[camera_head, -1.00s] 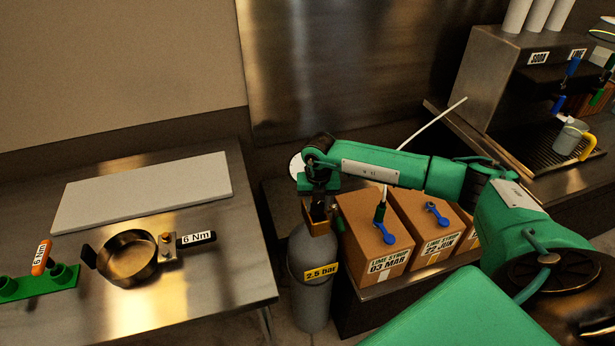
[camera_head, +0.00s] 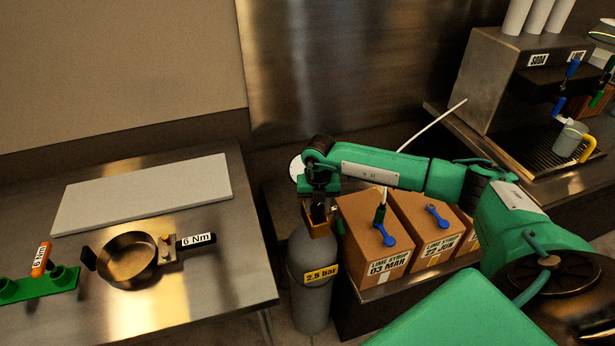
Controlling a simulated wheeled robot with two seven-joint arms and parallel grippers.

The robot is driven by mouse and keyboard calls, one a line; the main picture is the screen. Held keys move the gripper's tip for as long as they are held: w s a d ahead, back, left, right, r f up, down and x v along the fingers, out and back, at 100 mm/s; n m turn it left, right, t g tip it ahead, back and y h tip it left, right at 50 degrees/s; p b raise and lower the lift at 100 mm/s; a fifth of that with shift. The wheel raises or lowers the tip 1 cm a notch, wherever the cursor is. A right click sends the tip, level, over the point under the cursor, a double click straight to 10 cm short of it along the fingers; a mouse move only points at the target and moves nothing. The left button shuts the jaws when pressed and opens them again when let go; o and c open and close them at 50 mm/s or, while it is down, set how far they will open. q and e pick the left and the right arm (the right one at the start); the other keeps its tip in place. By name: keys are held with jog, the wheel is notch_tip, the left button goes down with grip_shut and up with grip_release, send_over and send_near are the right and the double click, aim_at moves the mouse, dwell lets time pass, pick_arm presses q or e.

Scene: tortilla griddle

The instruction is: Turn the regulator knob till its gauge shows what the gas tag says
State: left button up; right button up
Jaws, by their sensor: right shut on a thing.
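The grey gas cylinder (camera_head: 309,304) stands upright on the floor between the steel table and the box shelf. Its yellow gas tag (camera_head: 320,275) reads 2.5 bar. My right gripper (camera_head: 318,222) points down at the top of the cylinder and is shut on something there. The regulator knob is hidden by the gripper, so its turn cannot be read. A white round face (camera_head: 296,168), perhaps the gauge, shows partly behind my right wrist; its needle and scale cannot be read. My left gripper is out of view.
Lime syrup boxes (camera_head: 375,240) stand close right of the cylinder. A drink dispenser (camera_head: 500,75) is at far right.

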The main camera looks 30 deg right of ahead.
jog(key=o, duration=0.6)
jog(key=shift+c, duration=0.2)
jog(key=shift+r+p, duration=1.65)
jog(key=shift+r, duration=1.35)
jog(key=shift+o, duration=0.4)
jog(key=shift+o, duration=1.2)
